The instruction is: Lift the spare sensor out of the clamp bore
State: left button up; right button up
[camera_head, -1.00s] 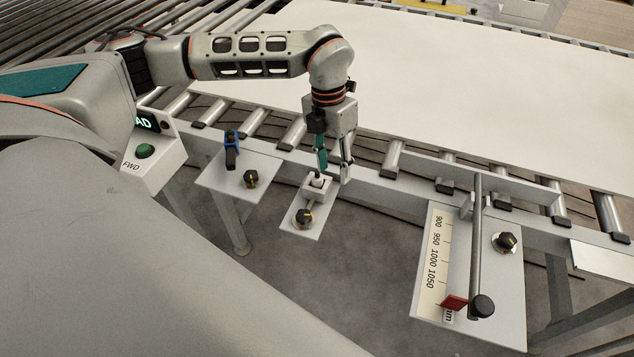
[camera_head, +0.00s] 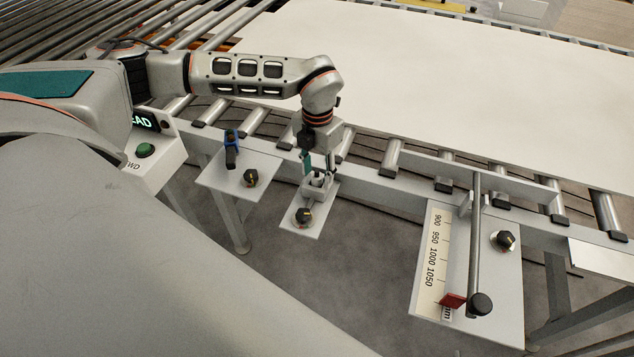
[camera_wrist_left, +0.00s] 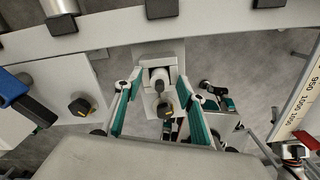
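The spare sensor (camera_head: 317,179) is a small pale cylinder standing in the bore of a light clamp block (camera_head: 312,193) on a small plate. In the left wrist view the sensor (camera_wrist_left: 158,76) shows inside the block's U-shaped wall. My left gripper (camera_head: 318,169) points down right over the clamp. In the wrist view its teal-padded fingers (camera_wrist_left: 160,82) are apart, one on each side of the sensor; contact cannot be made out. More teal and black finger parts (camera_wrist_left: 222,103), which look like my right gripper, show lower right there, partly hidden.
A dark knob (camera_head: 303,216) sits on the plate before the clamp. A blue clamp handle (camera_head: 231,152) and another knob (camera_head: 251,178) are left. The roller conveyor carries a large white board (camera_head: 440,80) behind.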

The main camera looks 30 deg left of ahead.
pick_arm(q)
jog(key=shift+c, duration=0.5)
grip_shut()
jog(key=shift+r, duration=0.1)
